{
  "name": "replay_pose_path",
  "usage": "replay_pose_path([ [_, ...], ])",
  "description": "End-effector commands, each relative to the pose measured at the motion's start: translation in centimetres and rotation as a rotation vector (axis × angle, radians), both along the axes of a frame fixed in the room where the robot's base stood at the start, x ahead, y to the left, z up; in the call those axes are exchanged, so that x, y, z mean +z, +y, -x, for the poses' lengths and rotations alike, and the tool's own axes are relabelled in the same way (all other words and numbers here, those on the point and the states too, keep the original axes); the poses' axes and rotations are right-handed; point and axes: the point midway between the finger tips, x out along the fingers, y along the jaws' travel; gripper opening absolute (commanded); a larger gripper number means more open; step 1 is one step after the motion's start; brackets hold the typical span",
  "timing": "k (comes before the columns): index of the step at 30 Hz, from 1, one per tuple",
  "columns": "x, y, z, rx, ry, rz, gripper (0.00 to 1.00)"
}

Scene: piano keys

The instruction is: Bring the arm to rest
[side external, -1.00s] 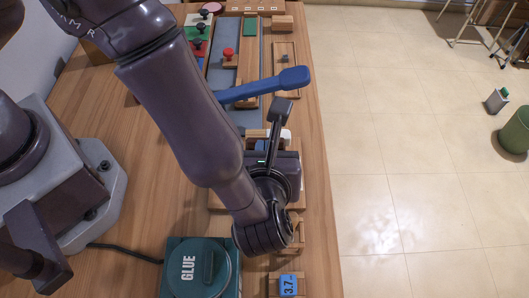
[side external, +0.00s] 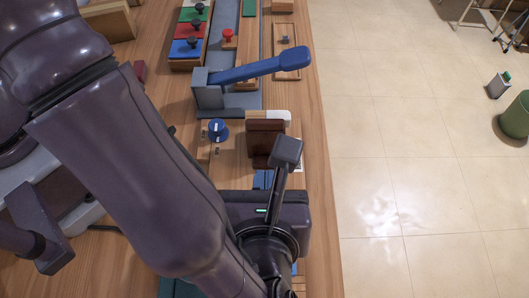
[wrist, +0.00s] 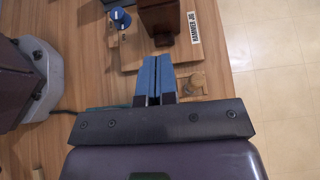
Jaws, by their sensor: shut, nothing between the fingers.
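My gripper shows in the wrist view (wrist: 155,78), its two blue fingers together with nothing between them. They point toward a wooden board labelled HAMMER JIG (wrist: 193,27) and look close to its near edge; I cannot tell the height above it. A brown block (wrist: 158,22) stands on the board just beyond the fingertips. In the side view the blue fingers (side external: 262,180) partly show past my wrist, below the brown block (side external: 262,140). My arm covers the lower left of that view.
A blue lever (side external: 260,66) lies beyond the board, and a blue knob (side external: 217,130) is at the board's left. Coloured panels with knobs (side external: 190,30) are at the back. The table's right edge drops to open tiled floor (side external: 400,150).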

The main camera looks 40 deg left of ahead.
Motion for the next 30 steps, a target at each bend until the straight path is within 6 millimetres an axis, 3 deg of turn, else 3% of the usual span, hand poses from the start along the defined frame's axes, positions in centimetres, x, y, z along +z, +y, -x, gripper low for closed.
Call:
replay_pose_path([
  [8,1.4,-1.7,1.7,0.0,0.002,0.0,0.0],
  [14,0.7,-1.9,2.2,0.024,0.012,0.051,0.0],
  [17,-0.9,-0.4,3.8,0.094,0.071,0.095,0.0],
  [19,-0.2,1.1,3.9,0.189,0.092,0.167,0.0],
  [26,4.4,6.9,1.6,0.568,0.078,0.435,0.0],
  [30,7.8,11.5,0.2,0.852,0.022,0.644,0.0],
])
